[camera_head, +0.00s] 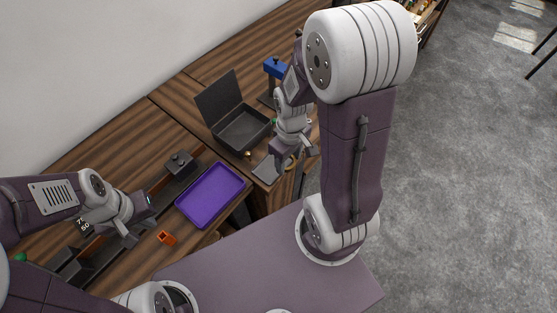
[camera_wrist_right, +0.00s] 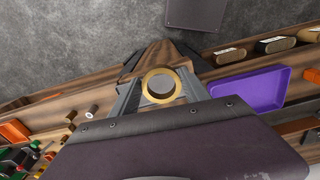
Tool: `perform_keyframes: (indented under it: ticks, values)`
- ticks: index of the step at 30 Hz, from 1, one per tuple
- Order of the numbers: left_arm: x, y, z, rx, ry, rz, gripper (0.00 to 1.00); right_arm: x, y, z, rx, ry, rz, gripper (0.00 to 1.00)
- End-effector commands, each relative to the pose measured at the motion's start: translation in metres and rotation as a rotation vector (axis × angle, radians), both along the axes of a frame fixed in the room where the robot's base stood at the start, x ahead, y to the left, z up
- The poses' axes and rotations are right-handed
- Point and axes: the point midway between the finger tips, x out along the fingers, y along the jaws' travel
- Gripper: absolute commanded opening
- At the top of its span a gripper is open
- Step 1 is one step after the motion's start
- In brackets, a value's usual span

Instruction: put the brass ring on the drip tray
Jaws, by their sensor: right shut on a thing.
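A brass ring (camera_wrist_right: 145,87) is between the fingers of my right gripper (camera_wrist_right: 160,92), which is shut on it. In the head view, my right gripper (camera_head: 293,163) is by the table's front edge, and the ring is not clear there. A shallow purple tray (camera_head: 210,194) lies left of it on the table and also shows in the wrist view (camera_wrist_right: 250,90). A small flat grey plate (camera_head: 265,169) lies closer to that gripper. I cannot tell for certain which is the drip tray. My left gripper (camera_head: 142,219) is open and empty left of the purple tray.
An open dark box (camera_head: 242,128) with a raised lid stands behind the grey plate. A blue-topped stand (camera_head: 276,68) is further back. A dark block (camera_head: 180,163) sits behind the purple tray, and an orange part (camera_head: 166,237) lies near its front left.

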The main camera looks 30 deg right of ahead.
Motion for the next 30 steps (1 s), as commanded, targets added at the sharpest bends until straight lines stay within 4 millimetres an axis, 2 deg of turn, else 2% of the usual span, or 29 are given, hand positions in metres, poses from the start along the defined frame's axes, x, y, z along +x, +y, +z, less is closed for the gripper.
perform_keyframes:
  ticks: [3,5,10,14,17,24,30]
  values:
    - [0.0,0.0,-0.005,0.0,0.0,0.0,0.0,-0.026,-0.019,0.005,-0.001,-0.004,-0.058,0.07]
    - [0.0,0.0,-0.006,0.0,0.0,0.0,0.0,-0.033,-0.027,0.008,0.0,0.0,-0.104,0.07]
    - [0.0,0.0,-0.008,0.0,0.0,0.0,0.0,-0.039,-0.044,0.014,0.0,-0.002,-0.19,0.07]
    - [0.0,0.0,-0.008,0.0,0.0,0.0,0.0,-0.039,-0.046,0.015,0.0,0.0,-0.2,0.07]
    - [0.0,0.0,-0.009,0.0,0.0,0.0,0.0,-0.028,-0.041,0.007,0.001,0.003,-0.195,0.07]
    - [0.0,0.0,-0.007,0.0,0.0,0.0,0.0,0.034,-0.02,-0.032,0.0,0.004,-0.194,0.07]
    - [0.0,0.0,-0.003,0.0,0.0,0.0,0.0,0.067,-0.009,-0.052,0.0,0.001,-0.198,0.07]
